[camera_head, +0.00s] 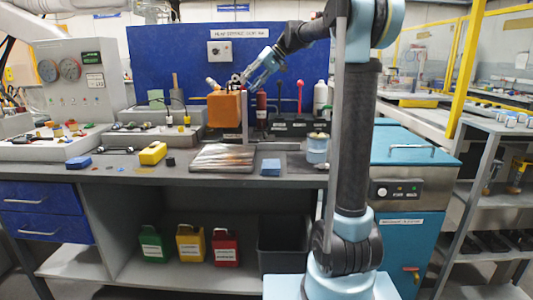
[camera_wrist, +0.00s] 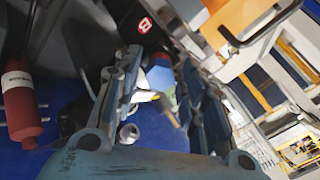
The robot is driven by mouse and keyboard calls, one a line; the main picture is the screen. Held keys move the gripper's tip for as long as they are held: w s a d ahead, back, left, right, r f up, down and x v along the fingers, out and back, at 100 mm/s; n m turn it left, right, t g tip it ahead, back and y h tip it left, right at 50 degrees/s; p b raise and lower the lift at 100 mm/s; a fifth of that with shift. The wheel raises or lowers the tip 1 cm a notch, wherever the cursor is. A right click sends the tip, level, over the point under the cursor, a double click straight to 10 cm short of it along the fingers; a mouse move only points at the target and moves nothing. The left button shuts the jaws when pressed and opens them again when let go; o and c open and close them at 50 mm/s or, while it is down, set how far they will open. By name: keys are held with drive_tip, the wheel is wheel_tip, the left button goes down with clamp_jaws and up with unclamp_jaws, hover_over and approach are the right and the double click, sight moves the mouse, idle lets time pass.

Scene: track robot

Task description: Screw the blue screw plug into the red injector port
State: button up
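My gripper (camera_head: 246,76) is above the bench at the back, just above and right of an orange box (camera_head: 224,108). In the wrist view its two fingers (camera_wrist: 158,60) stand apart. A small blue part (camera_wrist: 160,78), which may be the screw plug, shows in the gap between them, with a yellow and brown piece beside it; I see no clear grip on it. A dark red cylinder with a white label (camera_wrist: 20,95) is at the left of the wrist view, and a dark red one stands below my gripper in the head view (camera_head: 261,106). I cannot make out the injector port for certain.
The orange box is close to my fingers at the upper right of the wrist view (camera_wrist: 238,18). A blue back panel (camera_head: 180,62) stands behind. A metal plate (camera_head: 223,158), a blue block (camera_head: 270,167) and a yellow block (camera_head: 152,153) lie on the bench front.

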drive_tip(key=n, duration=0.5)
drive_tip(key=shift+n, duration=0.3)
idle(0.4)
clamp_jaws()
drive_tip(key=m, duration=0.6)
drive_tip(key=shift+m, duration=0.3)
drive_tip(key=m, duration=0.5)
drive_tip(key=shift+m, duration=0.4)
